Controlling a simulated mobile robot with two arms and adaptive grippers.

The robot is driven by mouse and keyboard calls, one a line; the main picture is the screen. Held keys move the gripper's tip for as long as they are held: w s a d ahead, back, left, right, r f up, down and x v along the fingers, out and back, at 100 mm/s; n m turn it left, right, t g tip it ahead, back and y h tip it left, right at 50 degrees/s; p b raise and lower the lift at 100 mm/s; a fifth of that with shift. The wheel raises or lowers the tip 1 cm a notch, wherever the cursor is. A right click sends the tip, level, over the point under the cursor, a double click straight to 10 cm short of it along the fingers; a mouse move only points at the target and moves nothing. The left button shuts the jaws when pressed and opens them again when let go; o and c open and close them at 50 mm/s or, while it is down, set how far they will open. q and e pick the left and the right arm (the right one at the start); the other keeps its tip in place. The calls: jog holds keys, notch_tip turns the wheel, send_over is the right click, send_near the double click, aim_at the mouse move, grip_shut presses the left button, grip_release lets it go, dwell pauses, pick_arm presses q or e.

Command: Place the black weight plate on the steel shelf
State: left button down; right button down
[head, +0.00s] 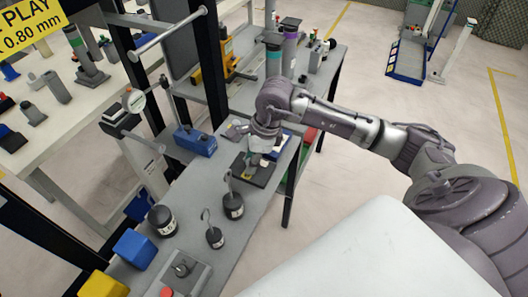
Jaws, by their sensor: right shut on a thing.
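A flat, dark, square-cornered piece, which I take to be the black weight plate (264,177), lies at or just above the grey steel shelf top (222,262). My right gripper (252,165) reaches down from the right and is shut on it. The fingertips are small and partly hidden by the wrist, so the exact grip is unclear. I cannot tell whether the plate touches the surface. A small yellow-green spot shows beside the fingers. My left gripper is not in view.
Black hooked weights (214,238) and a black cylinder (162,220) stand in front. A blue box (195,141) is left of the gripper; another blue box (135,249) is nearer. Tall grey cylinders (289,52) stand behind. Dark posts (211,62) rise along the left.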

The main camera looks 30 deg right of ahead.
aim_at(261, 164)
jog(key=shift+w+a+f, duration=0.1)
jog(key=shift+w+f, duration=0.35)
jog(key=shift+w, duration=0.3)
notch_tip(261, 164, down, 3)
jog(key=shift+s+r+p, duration=0.1)
jog(key=shift+p, duration=0.4)
jog(key=shift+f, duration=0.5)
jog(key=c, duration=0.9)
grip_release()
jog(key=shift+f, duration=0.15)
jog(key=shift+r, duration=0.2)
jog(key=b+v, duration=0.1)
jog(key=v, duration=1.1)
